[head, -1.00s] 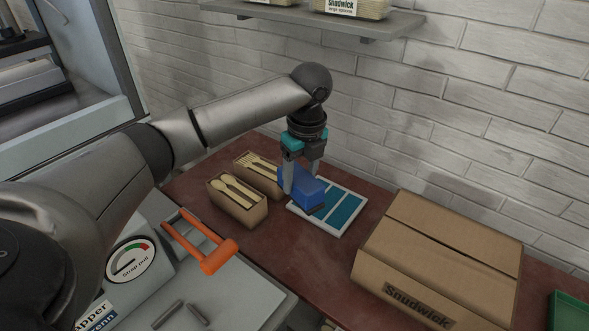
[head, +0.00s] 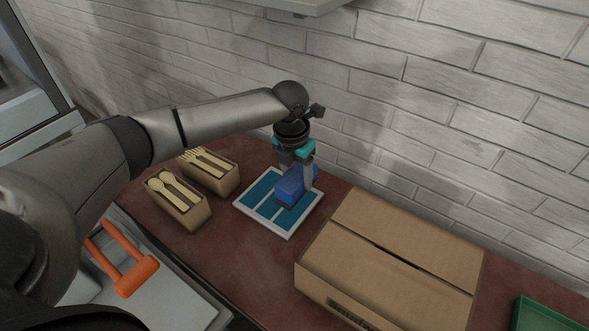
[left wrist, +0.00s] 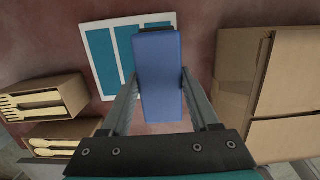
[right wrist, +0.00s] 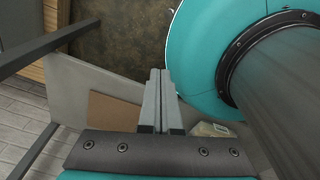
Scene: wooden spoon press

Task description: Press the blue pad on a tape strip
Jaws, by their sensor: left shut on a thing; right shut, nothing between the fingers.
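The blue pad (head: 291,186) is a blue block held between the fingers of my left gripper (head: 297,178). In the left wrist view the blue pad (left wrist: 160,75) sits between the two fingers of the left gripper (left wrist: 160,97). Below it lies a white-framed board (head: 244,209) with several teal tape strips (head: 262,190); the board (left wrist: 110,26) also shows in the left wrist view. The pad is over the right part of the board; I cannot tell whether it touches a strip. My right gripper (right wrist: 160,75) is shut and empty, away from the table.
Two small boxes of wooden spoons (head: 180,205) and forks (head: 210,172) stand left of the board. A large cardboard box (head: 400,250) stands close on the right. A green tray (head: 545,318) is at the far right. An orange handle (head: 135,275) is at the front left.

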